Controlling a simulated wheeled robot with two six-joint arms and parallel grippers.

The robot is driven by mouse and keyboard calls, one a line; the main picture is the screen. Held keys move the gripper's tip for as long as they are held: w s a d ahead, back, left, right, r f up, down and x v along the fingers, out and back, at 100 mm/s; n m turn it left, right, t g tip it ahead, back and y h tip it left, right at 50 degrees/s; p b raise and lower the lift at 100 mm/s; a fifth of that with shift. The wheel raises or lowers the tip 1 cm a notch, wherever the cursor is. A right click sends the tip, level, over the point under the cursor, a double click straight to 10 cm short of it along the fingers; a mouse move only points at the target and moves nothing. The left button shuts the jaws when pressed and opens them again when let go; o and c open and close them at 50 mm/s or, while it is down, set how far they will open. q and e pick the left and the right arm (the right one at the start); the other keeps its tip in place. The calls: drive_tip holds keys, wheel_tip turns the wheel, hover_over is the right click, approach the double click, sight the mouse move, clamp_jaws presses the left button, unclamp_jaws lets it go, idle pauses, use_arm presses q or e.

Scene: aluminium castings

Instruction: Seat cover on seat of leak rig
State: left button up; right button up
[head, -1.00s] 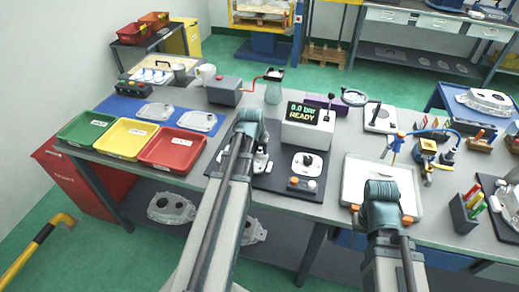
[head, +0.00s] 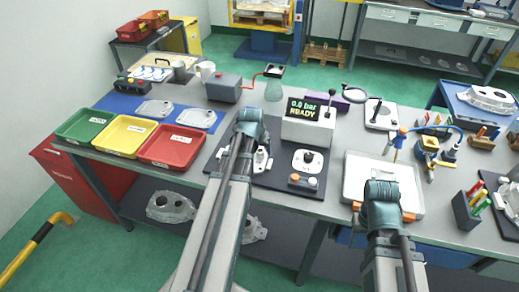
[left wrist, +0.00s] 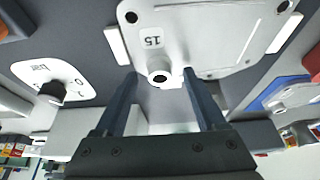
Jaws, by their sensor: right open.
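A light grey cover (left wrist: 205,30) marked 15 lies face up on the dark base of the leak rig (head: 285,180), between two pale blocks in the left wrist view. Its round boss (left wrist: 160,70) sits between the fingers of my left gripper (left wrist: 160,78). The fingers are apart, with a gap on each side of the boss. In the head view, my left gripper (head: 248,125) hides most of the cover and the seat under it. I cannot tell whether the cover is fully down. My right gripper (head: 382,208) is open over a white tray (head: 358,165).
The rig's display box (head: 305,132) reads 0.0 bar READY. A white plate with a black knob (head: 307,160) is beside the seat. Two more covers (head: 155,108) (head: 197,118) lie on a blue mat, behind green, yellow and red bins (head: 172,146).

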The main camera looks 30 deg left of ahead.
use_arm(q)
drive_tip(key=shift+r, duration=0.15)
drive_tip(key=p+v, duration=1.2)
drive_tip(key=v, duration=0.1)
drive_tip(key=shift+r+p, duration=0.2)
drive_tip(key=shift+p, duration=0.15)
drive_tip(key=shift+s, duration=0.1)
drive_tip(key=s+d+f+m+g, duration=0.1)
drive_tip(key=s+d+m, duration=0.1)
drive_tip(key=d, duration=0.7)
drive_tip(key=s+d+f+m+g+b, duration=0.1)
drive_tip(key=s+d, duration=0.4)
drive_tip(key=d, duration=0.5)
drive_tip(key=s+d+f+m+g+b, duration=0.1)
drive_tip(key=s+d+m+g, duration=0.1)
drive_tip(key=d, duration=0.8)
drive_tip(key=s+m, duration=0.1)
drive_tip(key=s, duration=0.1)
drive_tip(key=shift+s+f+g, duration=0.25)
drive_tip(key=shift+f+g, duration=0.05)
drive_tip(key=shift+g, duration=0.1)
drive_tip(key=shift+d, duration=0.1)
